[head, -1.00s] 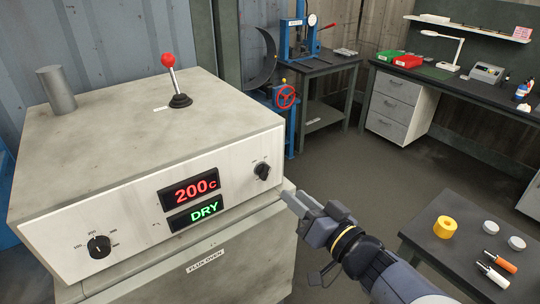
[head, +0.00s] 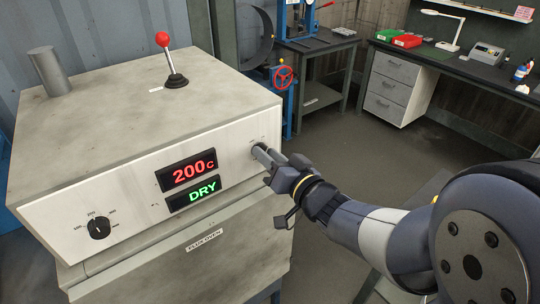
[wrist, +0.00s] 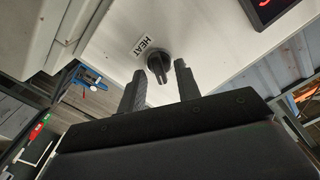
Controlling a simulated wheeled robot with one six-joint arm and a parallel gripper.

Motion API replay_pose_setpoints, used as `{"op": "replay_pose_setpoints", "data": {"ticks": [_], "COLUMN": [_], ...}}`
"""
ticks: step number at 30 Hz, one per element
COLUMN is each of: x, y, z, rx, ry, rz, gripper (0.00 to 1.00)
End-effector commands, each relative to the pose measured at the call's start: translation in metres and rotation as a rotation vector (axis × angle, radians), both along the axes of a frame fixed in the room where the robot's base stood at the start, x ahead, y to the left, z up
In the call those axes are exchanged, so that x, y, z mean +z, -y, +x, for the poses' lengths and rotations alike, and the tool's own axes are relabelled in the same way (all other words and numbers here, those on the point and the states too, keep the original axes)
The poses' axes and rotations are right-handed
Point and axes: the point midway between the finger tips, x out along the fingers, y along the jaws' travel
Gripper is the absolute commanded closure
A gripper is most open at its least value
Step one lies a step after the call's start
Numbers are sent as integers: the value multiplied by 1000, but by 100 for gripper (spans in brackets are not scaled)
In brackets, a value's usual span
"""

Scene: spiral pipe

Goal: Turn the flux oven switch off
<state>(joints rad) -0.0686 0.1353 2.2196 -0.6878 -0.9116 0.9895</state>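The flux oven (head: 110,115) stands at the left in the head view, its displays (head: 190,173) reading red 200C and green DRY. My gripper (head: 262,154) is at the right end of its front panel, covering the right-hand knob there. In the wrist view, that small black knob (wrist: 158,63) sits beside a HEAT label on the white panel. My gripper (wrist: 160,75) is open, with one finger on each side of the knob and a gap showing on both sides. Whether the fingertips reach past the knob's face is hard to tell.
A red-balled lever (head: 170,65) and a grey cylinder (head: 49,72) stand on the oven top. A dial (head: 98,228) with numbers is at the panel's left. A workbench (head: 480,75) and a blue press (head: 296,25) stand behind. The floor between is clear.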

Motion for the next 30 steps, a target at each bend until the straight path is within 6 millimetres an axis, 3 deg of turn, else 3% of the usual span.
{"op": "replay_pose_setpoints", "data": {"ticks": [12,30], "x": [0,-2], "y": [0,0], "z": [0,0], "rx": [0,-1], "ry": [0,62], "rz": [0,-87], "gripper": [100,100]}}
